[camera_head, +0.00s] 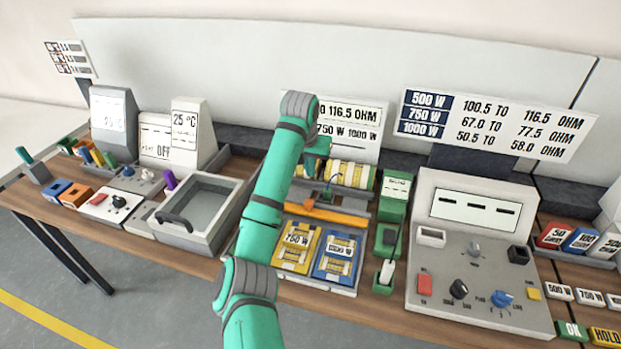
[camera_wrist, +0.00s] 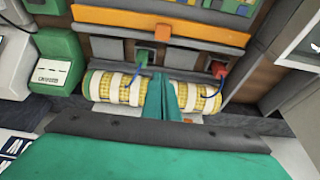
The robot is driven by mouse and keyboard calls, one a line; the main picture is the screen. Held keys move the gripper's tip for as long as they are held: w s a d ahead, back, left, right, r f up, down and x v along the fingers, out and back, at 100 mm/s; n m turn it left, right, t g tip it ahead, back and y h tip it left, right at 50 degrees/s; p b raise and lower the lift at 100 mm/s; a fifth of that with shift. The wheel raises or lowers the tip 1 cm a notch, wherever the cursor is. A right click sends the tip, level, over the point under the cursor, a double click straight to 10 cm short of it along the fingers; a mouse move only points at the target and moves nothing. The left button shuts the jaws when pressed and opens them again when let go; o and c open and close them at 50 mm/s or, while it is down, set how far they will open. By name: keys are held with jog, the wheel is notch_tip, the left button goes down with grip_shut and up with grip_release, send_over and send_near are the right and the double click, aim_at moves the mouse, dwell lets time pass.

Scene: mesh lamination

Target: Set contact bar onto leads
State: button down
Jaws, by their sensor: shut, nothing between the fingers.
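A yellow mesh roll with pale bands (camera_head: 352,173) lies behind the tray in the head view. It spans the wrist view (camera_wrist: 103,86). A green lead clip (camera_wrist: 143,57) and a red lead clip (camera_wrist: 218,69) sit before it, with dark blue wires reaching the roll. My gripper (camera_wrist: 164,82) has its green fingers together over the middle of the roll, with nothing between them; whether they touch it is unclear. A long orange bar (camera_head: 335,214), also in the wrist view (camera_wrist: 165,23), lies on a grey strip. I cannot tell whether it is the contact bar.
Yellow (camera_head: 296,247) and blue (camera_head: 338,256) 750 W pieces lie in the tray in front. A grey meter console (camera_head: 480,255) stands right, a green holder (camera_head: 393,195) between. A grey open basin (camera_head: 205,203) stands left. My arm crosses the middle.

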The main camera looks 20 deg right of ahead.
aim_at(309, 208)
jog(key=x, duration=0.9)
jog(key=shift+s+a+r, duration=0.1)
jog(key=shift+s+a, duration=0.45)
jog(key=shift+s, duration=0.3)
jog(key=shift+s+a, duration=0.6)
jog(key=shift+s, duration=0.25)
